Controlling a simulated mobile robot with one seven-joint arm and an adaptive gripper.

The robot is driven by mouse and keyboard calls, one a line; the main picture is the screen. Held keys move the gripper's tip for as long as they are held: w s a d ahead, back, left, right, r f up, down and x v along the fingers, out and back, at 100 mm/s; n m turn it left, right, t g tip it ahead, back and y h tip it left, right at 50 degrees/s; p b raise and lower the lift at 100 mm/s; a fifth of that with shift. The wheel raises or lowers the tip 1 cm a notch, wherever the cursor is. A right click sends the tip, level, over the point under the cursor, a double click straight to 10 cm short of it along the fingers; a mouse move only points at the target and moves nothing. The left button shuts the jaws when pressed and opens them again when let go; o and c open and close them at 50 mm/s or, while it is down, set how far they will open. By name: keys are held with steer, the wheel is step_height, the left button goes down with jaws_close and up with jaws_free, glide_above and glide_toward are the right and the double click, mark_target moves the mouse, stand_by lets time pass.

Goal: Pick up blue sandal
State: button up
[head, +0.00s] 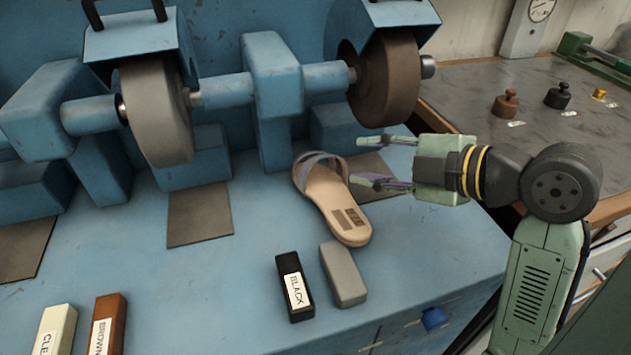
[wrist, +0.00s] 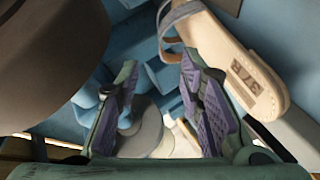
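The blue sandal (head: 334,202) lies sole down on the blue bench top, with a tan footbed and grey-blue straps at its far end. My gripper (head: 366,162) is just to the right of the sandal's strap end in the head view, with its fingers apart and nothing between them. In the wrist view the sandal (wrist: 228,60) is at the upper right, outside the open fingers (wrist: 162,105). I cannot tell whether a finger touches it.
A brown grinding wheel (head: 388,82) is close behind my gripper and also fills the upper left of the wrist view (wrist: 60,50). A grey wheel (head: 156,112) is further left. A black block (head: 295,286) and a grey block (head: 343,274) stand in front of the sandal.

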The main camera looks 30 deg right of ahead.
steer(key=p, duration=0.3)
glide_above(321, 183)
steer(key=d, duration=0.1)
steer(key=f, duration=0.4)
steer(key=shift+s+d+f, duration=0.15)
steer(key=shift+s, duration=0.25)
steer(key=shift+c, duration=0.4)
jaws_close()
